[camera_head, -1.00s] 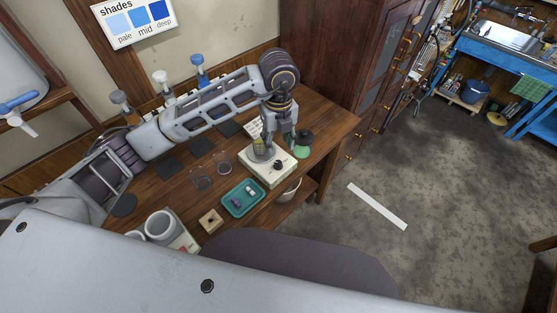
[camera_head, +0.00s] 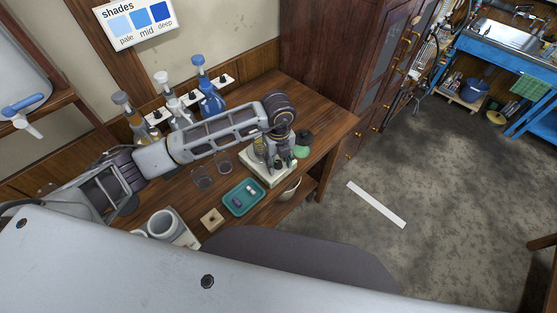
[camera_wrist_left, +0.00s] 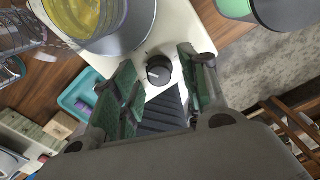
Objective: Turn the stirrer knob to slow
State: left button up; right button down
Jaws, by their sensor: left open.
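The stirrer (camera_head: 257,171) is a cream box near the right end of the wooden bench. Its black knob (camera_wrist_left: 159,70) shows in the left wrist view, on the front part of the top face, with a light pointer mark. A glass vessel with yellow liquid (camera_wrist_left: 83,14) stands on the stirrer's round plate (camera_wrist_left: 133,28). My left gripper (camera_wrist_left: 158,82) is open, with one green-padded finger on each side of the knob. I cannot tell whether the pads touch it. In the head view my left gripper (camera_head: 281,163) hides the knob. My right gripper is not in view.
A teal tray (camera_head: 229,207) with small items lies left of the stirrer. A dark green-based object (camera_head: 303,147) stands close on its right.

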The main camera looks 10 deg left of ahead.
pick_arm(q)
grip_shut()
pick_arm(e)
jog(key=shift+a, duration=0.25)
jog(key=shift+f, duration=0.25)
pick_arm(q)
jog(key=shift+f+m+b, duration=0.1)
jog(key=shift+m+b, duration=1.2)
jog(key=shift+b, duration=0.05)
jog(key=shift+m+b, duration=1)
jog(key=shift+m, duration=0.1)
jog(key=shift+a+m+b, duration=0.1)
jog(key=shift+m+b, duration=0.2)
jog(key=shift+m, duration=0.1)
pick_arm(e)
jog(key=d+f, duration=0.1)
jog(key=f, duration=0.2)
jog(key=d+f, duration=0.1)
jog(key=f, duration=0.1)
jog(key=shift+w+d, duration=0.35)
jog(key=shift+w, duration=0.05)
